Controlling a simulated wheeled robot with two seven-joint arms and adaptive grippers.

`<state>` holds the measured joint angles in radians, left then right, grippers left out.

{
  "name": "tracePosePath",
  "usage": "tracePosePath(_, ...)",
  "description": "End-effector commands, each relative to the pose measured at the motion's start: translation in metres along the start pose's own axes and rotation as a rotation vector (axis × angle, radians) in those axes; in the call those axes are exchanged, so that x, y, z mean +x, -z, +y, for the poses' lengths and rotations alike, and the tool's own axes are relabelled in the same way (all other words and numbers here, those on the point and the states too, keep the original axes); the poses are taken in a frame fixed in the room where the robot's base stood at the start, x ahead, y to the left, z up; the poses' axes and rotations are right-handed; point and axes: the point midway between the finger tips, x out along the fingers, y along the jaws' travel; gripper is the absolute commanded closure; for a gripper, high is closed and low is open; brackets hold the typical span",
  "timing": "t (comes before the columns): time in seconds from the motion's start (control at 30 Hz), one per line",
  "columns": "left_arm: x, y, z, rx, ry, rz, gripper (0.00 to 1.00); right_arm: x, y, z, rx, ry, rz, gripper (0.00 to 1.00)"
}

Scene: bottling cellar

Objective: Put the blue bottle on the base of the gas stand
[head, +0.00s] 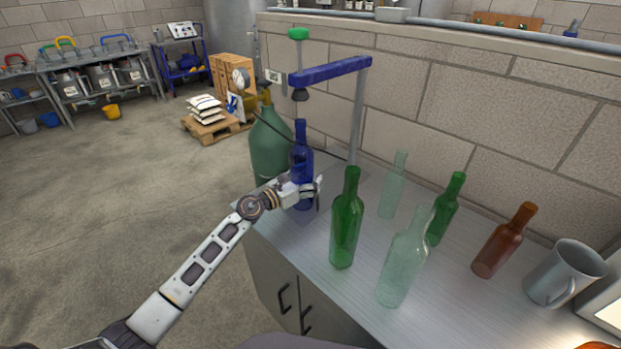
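The blue bottle (301,153) stands upright near the table's back left corner. Its neck is just below the dark nozzle of the gas stand (330,70), which has a blue top arm, a grey post and a green knob. My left gripper (311,190) is at the lower body of the bottle, its fingers around it, and looks shut on it. The gripper hides part of the bottle. I cannot make out the stand's base or whether the bottle touches it. My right gripper is not in view.
On the grey table (300,245), green bottles (346,225) (446,208), clear bottles (404,262) (394,185), a brown bottle (504,241) and a grey mug (565,273) stand to the right. A green gas cylinder (268,145) stands behind the table's left end. A block wall backs the table.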

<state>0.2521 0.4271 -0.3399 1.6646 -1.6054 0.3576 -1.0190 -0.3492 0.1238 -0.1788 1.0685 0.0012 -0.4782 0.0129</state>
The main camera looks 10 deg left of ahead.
Motion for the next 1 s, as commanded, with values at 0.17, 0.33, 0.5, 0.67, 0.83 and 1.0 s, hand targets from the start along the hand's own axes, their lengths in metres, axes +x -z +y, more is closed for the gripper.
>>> tracePosePath(0.17, 0.000, 0.000, 0.000, 0.000, 0.000, 0.000, 0.15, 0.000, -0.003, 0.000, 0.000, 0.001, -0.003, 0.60)
tracePosePath(0.33, 0.000, 0.000, 0.000, 0.000, 0.000, 0.000, 0.15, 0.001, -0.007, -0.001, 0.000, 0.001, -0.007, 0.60)
tracePosePath(0.5, 0.000, 0.000, 0.000, 0.000, 0.000, 0.000, 0.15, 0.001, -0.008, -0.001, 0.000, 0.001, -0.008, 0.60)
tracePosePath(0.67, 0.000, -0.002, 0.000, 0.000, 0.000, 0.000, 0.15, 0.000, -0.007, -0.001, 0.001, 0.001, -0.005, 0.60)
tracePosePath(0.83, -0.008, -0.001, 0.001, 0.001, -0.001, 0.002, 0.15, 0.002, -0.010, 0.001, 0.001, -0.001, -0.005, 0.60)
tracePosePath(1.0, -0.023, -0.001, 0.001, 0.000, -0.001, 0.001, 0.15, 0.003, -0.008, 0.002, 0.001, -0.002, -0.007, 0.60)
